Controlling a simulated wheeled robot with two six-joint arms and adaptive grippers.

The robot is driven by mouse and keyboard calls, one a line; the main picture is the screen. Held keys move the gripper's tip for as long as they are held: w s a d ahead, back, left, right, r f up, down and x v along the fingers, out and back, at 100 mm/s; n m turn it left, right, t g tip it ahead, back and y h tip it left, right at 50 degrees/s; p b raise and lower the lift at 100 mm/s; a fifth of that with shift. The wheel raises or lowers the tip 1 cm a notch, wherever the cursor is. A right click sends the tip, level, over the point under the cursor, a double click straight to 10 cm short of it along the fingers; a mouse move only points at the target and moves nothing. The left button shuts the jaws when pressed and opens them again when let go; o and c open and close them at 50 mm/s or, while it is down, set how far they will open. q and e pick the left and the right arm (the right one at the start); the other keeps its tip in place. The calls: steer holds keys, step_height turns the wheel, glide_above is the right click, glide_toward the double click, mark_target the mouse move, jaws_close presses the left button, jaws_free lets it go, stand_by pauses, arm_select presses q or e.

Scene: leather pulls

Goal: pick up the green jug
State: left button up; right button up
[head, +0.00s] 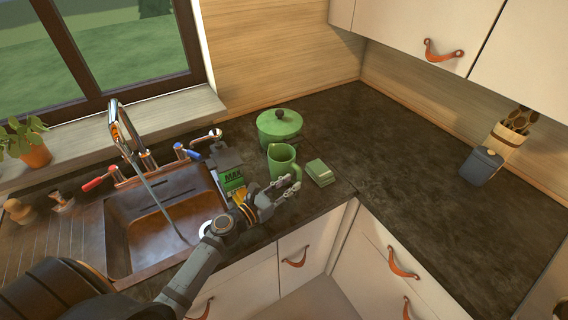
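The green jug (283,160) stands upright on the dark countertop, to the right of the sink, with its handle on the right side. My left gripper (291,187) is just in front of the jug and below it in the head view. Its two fingers are spread apart and nothing shows between them. I cannot tell whether a finger touches the jug. The lower front of the jug is partly behind the gripper. My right gripper is not in view.
A green lidded pot (279,124) stands behind the jug, and a green box (320,172) lies right of it. A green-labelled packet (232,180) is left, beside the copper sink (150,225). The right counter (400,170) is mostly clear.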

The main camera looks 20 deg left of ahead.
mark_target(297, 177)
arm_select(q)
steer(key=shift+w, duration=0.1)
steer(key=p+x, duration=0.1)
steer(key=x, duration=0.3)
steer(key=shift+w+d, duration=0.1)
steer(key=shift+w, duration=0.5)
steer(key=shift+s, duration=0.1)
jaws_close()
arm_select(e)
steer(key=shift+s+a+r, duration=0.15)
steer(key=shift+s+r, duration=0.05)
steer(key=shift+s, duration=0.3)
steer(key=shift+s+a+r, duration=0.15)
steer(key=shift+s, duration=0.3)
